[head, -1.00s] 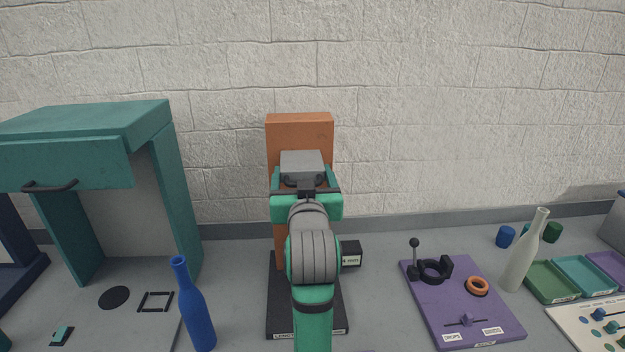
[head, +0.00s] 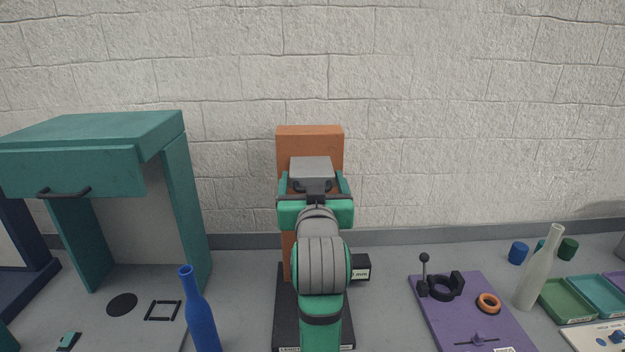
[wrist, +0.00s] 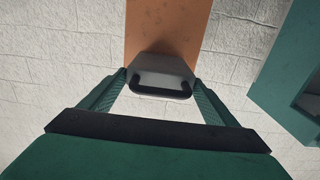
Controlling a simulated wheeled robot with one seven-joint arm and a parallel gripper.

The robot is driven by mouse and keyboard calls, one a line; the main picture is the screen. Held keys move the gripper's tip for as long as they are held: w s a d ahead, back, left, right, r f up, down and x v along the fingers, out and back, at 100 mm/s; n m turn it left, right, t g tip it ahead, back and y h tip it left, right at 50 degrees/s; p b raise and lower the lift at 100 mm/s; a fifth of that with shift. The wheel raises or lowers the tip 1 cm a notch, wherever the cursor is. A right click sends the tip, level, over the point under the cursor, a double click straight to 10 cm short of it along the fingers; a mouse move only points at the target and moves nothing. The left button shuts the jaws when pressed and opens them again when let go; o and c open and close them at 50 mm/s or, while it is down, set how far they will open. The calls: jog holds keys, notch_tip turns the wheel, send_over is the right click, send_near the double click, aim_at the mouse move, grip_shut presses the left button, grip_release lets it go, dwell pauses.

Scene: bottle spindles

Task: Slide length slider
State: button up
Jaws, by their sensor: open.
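The length slider is a grey block (head: 311,167) with a black handle, set on the front of an upright orange board (head: 310,139). The board stands on a dark base plate (head: 285,320) with a partly hidden label. My gripper (head: 315,185) is open, in front of the board at the block's height. In the wrist view my gripper (wrist: 160,78) has one finger on each side of the grey block (wrist: 160,66), and the black handle (wrist: 160,90) lies between them. I cannot tell whether the fingers touch the block. My arm hides the lower board.
A small dark box with a white label (head: 360,267) sits right of the board. A blue bottle (head: 201,315) and a teal cabinet (head: 180,200) stand left. A purple panel (head: 455,310) and a pale bottle (head: 538,272) are right. The wall is close behind.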

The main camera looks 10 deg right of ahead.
jog(key=s+a, duration=0.2)
jog(key=s, duration=0.7)
jog(key=shift+s, duration=0.35)
jog(key=a+f, duration=0.3)
jog(key=f, duration=1.4)
jog(key=s+a+f, duration=0.2)
jog(key=s+f, duration=0.2)
jog(key=f, duration=0.3)
jog(key=s+a+f+g+y, duration=0.1)
jog(key=s+a+f, duration=0.1)
jog(key=s+f, duration=0.3)
jog(key=s+a+f+n+y, duration=0.1)
jog(key=s+a+f, duration=0.1)
jog(key=s+f, duration=0.3)
notch_tip(320, 180, down, 5)
jog(key=shift+r, duration=0.15)
jog(key=s+a+f, duration=0.2)
jog(key=s+f, duration=0.1)
jog(key=s, duration=0.9)
jog(key=s+a+f+n+g+y, duration=0.1)
jog(key=s+a+f, duration=0.1)
jog(key=s, duration=1.1)
jog(key=shift+s+a+f, duration=0.15)
jog(key=shift+s+f, duration=0.05)
jog(key=shift+f, duration=0.2)
